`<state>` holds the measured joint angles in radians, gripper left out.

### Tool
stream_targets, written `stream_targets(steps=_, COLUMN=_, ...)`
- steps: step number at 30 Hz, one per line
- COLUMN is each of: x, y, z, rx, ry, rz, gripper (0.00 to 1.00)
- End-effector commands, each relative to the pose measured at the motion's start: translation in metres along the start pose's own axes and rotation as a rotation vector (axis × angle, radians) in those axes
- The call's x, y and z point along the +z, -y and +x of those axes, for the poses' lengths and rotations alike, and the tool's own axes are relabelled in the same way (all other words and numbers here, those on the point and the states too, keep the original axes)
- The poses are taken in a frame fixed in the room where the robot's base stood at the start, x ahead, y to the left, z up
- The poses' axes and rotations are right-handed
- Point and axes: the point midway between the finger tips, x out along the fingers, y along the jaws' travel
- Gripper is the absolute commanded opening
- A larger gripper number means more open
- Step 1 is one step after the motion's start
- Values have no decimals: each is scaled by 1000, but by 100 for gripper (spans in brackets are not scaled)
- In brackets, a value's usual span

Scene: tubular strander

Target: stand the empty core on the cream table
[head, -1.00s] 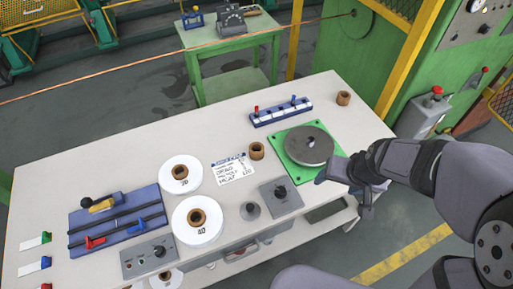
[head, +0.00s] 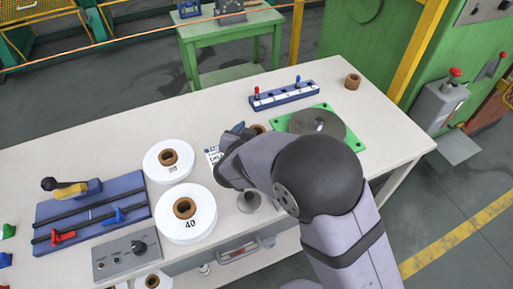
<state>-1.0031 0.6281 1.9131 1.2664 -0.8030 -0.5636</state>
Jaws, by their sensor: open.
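The cream table (head: 120,150) fills the middle of the head view. One small brown core (head: 352,82) stands upright near its far right corner, with nothing wound on it. A second brown core (head: 259,128) shows only in part behind my gripper, left of the green plate. My gripper (head: 237,132) is open, beside this second core and over the white card. The arm hides most of the fingers, and I cannot tell whether they touch the core. Two white rolls, one marked 40 (head: 187,226) and one behind it (head: 167,176), have brown cores in their centres.
A green plate with a grey disc (head: 316,124) lies right of my gripper. A blue rack with red and blue pegs (head: 284,95) stands behind. A blue slide fixture (head: 90,215) and a grey control box (head: 122,256) are at left. The table's back left is clear.

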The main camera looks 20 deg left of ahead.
Motion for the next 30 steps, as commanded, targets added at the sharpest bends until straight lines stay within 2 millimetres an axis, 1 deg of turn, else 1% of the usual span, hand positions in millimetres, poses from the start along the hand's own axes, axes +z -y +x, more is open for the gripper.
stream_targets(steps=1, x=23, y=8, z=1, rx=24, ry=-24, rz=-13, gripper=67)
stream_targets(steps=3, x=33, y=12, z=-3, rx=63, ry=-52, rz=-23, gripper=67)
stream_targets(steps=6, x=40, y=13, z=-8, rx=97, ry=-73, rz=-31, gripper=67)
stream_targets(steps=12, x=40, y=12, z=-8, rx=114, ry=-82, rz=-33, gripper=67)
stream_targets(steps=19, x=38, y=10, z=9, rx=113, ry=-80, rz=-32, gripper=67)
stream_targets(steps=26, x=38, y=10, z=15, rx=112, ry=-80, rz=-33, gripper=67)
stream_targets(steps=30, x=38, y=8, z=29, rx=114, ry=-79, rz=-33, gripper=67)
